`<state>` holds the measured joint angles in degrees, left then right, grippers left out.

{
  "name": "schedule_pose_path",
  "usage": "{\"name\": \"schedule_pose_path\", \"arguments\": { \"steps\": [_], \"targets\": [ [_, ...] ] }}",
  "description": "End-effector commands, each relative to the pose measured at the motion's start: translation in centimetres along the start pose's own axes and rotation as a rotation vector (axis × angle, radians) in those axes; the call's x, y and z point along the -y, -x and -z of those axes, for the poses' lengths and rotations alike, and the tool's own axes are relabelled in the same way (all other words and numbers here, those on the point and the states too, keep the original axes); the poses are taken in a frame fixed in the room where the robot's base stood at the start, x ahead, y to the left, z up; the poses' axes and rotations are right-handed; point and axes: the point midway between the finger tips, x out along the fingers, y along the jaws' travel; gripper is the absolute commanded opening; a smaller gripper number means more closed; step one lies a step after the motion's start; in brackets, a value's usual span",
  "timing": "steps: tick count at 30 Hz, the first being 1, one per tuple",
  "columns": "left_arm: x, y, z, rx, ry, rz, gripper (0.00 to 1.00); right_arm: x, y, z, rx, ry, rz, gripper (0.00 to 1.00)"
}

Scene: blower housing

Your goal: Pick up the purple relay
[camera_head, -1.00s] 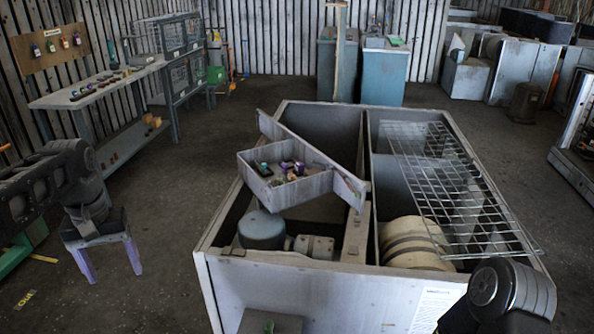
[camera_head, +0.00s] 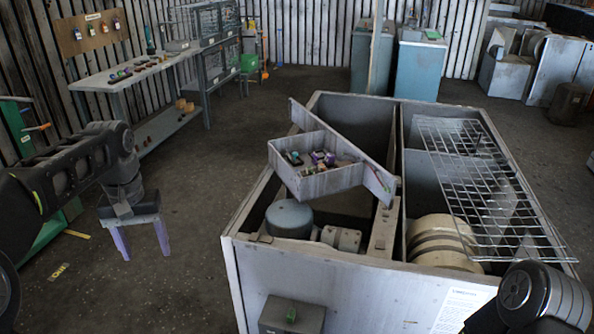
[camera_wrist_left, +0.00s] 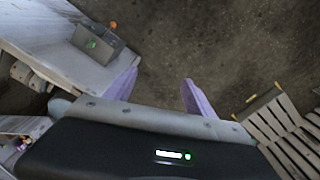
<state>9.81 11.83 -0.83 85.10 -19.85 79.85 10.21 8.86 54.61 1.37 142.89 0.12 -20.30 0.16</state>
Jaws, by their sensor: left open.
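A small purple block that looks like the relay (camera_head: 323,157) lies among several small parts in a grey tray (camera_head: 330,184) set askew over the open housing. In the left wrist view, a few coloured parts show at the lower left edge, too small to identify. My left gripper (camera_head: 143,255) is open and empty, with its purple fingers pointing down over the floor, left of the housing and well apart from the tray. In the left wrist view the open fingers (camera_wrist_left: 160,82) have only floor between them. My right gripper is out of view.
The large grey housing (camera_head: 350,275) holds a motor (camera_head: 289,218) and a ribbed cream drum (camera_head: 441,236). A wire grille (camera_head: 485,185) lies over its right side. A grey box (camera_head: 291,315) juts from its front. A workbench (camera_head: 135,75) stands back left. The floor between is clear.

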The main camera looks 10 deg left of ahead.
Motion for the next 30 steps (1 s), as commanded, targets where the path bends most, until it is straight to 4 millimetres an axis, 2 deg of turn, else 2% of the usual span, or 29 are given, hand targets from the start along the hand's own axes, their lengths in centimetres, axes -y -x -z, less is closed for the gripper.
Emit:
{"name": "schedule_pose_path", "arguments": {
  "steps": [3, 9, 13, 17, 23, 29, 30],
  "targets": [
    [0.0, -1.9, 0.0, 0.003, -0.119, 0.001, 0.53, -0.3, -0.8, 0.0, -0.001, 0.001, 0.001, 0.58],
    [-0.1, -6.6, -0.2, 0.005, -0.522, 0.0, 0.53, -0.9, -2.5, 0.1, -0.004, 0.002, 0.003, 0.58],
    [-0.1, -8.8, -0.2, 0.002, -0.75, 0.0, 0.53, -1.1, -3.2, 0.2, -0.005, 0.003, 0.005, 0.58],
    [-0.1, -9.4, -0.3, 0.001, -0.847, 0.0, 0.53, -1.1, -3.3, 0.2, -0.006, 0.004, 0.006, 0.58],
    [-0.1, -9.3, -0.3, 0.0, -0.851, 0.0, 0.53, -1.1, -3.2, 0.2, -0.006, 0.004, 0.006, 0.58],
    [-0.1, -9.3, -0.3, 0.0, -0.849, 0.0, 0.36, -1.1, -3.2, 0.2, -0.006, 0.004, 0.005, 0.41],
    [-0.1, -9.3, -0.3, 0.0, -0.849, 0.0, 0.36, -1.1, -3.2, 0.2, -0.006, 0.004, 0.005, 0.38]
  ]
}}
